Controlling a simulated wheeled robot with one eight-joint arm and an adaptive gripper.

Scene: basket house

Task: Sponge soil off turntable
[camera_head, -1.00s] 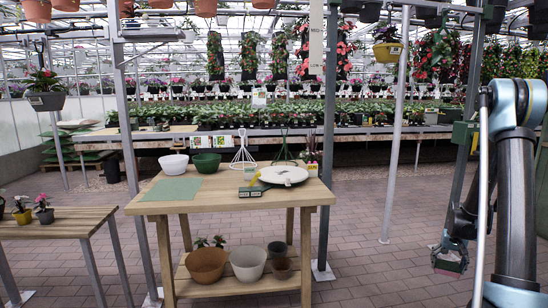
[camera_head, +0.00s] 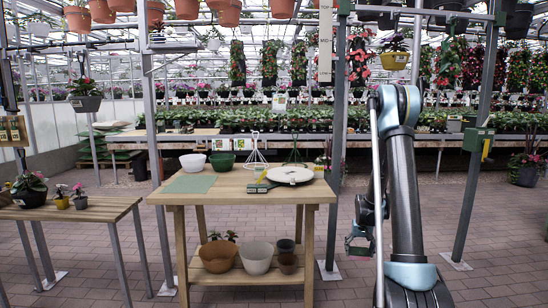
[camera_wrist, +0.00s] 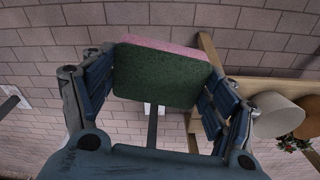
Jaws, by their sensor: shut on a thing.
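The turntable (camera_head: 290,174) is a round white disc on the right of the wooden table in the head view. Small dark marks show on its top; whether they are soil is too small to tell. My gripper (camera_head: 358,244) hangs to the right of the table, below its top and apart from it. In the wrist view my gripper (camera_wrist: 158,92) is shut on a sponge (camera_wrist: 160,76), green on its broad face with a pink layer behind. The sponge is held over the brick floor, away from the turntable.
The wooden table (camera_head: 222,186) also bears a green mat (camera_head: 189,184), a white bowl (camera_head: 193,162), a green bowl (camera_head: 222,161) and wire stands. Pots (camera_head: 256,257) stand on its lower shelf. A metal post (camera_head: 333,150) rises by its right side. Brick floor lies open in front.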

